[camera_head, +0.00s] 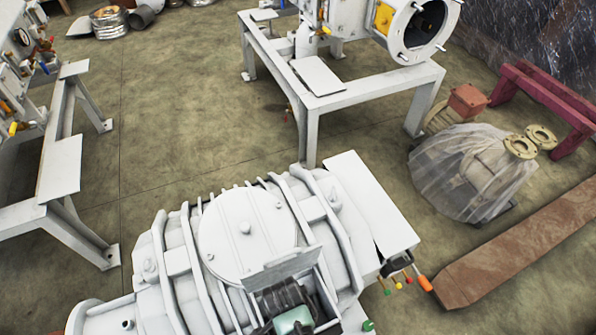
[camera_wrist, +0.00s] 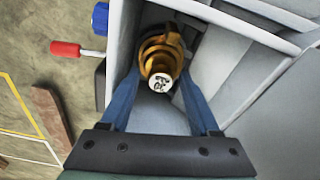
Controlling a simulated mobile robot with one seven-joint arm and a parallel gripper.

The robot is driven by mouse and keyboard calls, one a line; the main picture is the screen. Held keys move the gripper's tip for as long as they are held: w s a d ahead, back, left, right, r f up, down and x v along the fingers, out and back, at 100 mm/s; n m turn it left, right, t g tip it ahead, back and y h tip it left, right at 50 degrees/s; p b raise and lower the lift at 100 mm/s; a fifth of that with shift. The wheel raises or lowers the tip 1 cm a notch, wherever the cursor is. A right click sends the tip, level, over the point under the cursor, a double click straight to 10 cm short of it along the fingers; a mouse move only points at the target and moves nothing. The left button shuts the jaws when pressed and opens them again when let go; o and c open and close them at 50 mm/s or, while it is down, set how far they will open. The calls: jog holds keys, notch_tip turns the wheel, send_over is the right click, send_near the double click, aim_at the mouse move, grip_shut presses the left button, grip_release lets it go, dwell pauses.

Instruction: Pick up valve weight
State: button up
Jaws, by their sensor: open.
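The valve weight, which I take to be the brass-coloured stepped piece (camera_wrist: 160,56) with a pale marked end, stands in a grey recess in the wrist view. My gripper (camera_wrist: 160,76) is open, with one blue finger on each side of the brass piece. Whether the fingers touch it I cannot tell. In the head view a dark and green part of my arm's end reaches into an opening of the large white machine (camera_head: 245,230). The brass piece and my fingertips are hidden there.
Pale walls of the recess rise close on the right in the wrist view. A red-handled lever (camera_wrist: 76,50) and a blue knob (camera_wrist: 100,17) are outside it on the left. Coloured levers (camera_head: 403,284) stick out at the machine's right side.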

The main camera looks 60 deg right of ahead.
jog(key=shift+f, duration=0.75)
grip_shut()
jog(key=shift+d+r, duration=0.1)
jog(key=shift+r, duration=0.1)
